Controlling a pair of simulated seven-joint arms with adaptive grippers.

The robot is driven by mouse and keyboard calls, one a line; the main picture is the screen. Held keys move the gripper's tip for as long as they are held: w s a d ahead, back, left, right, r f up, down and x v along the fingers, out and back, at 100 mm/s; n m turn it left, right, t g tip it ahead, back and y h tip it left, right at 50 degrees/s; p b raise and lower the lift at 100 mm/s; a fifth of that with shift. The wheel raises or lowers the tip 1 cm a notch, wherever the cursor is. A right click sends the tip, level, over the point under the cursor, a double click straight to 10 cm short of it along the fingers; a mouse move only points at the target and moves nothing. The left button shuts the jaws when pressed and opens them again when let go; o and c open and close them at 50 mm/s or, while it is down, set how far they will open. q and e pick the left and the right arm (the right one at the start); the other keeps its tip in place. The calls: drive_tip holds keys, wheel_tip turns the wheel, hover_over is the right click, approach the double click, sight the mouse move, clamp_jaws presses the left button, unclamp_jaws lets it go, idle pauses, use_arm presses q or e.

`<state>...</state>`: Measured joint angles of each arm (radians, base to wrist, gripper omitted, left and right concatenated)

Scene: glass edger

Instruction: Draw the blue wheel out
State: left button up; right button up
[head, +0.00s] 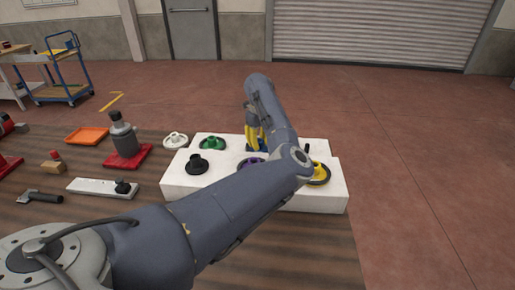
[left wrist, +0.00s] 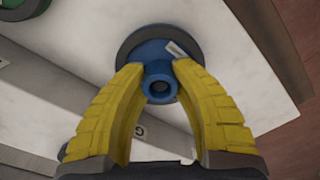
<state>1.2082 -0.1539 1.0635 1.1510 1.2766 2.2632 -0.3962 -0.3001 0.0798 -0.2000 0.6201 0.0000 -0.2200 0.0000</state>
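The blue wheel (left wrist: 150,46) sits on the white block (left wrist: 215,30), its dark round rim around a blue body and a hub that points up at the camera. A small pale tag lies on its body. My left gripper (left wrist: 159,68) has its two yellow fingers on either side of the hub, with no clear gap to it. In the head view my left gripper (head: 254,138) points down at the back of the white block (head: 320,202), and only a bit of the blue wheel (head: 263,149) shows beside it. My right gripper is in neither view.
On the block are a green wheel (head: 211,143), a black one (head: 197,165), a purple one (head: 247,163) partly behind my arm, and a yellow one (head: 321,174). A white wheel (head: 175,140) stands left of them. A grey-and-red tool (head: 124,138) and an orange tray (head: 87,136) lie farther left.

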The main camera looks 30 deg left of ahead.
use_arm(q)
clamp_jaws()
drive_tip(key=shift+r, duration=0.7)
idle(0.6)
drive_tip(key=shift+r, duration=2.85)
drive_tip(key=shift+r, duration=0.15)
drive_tip(key=shift+r, duration=1.85)
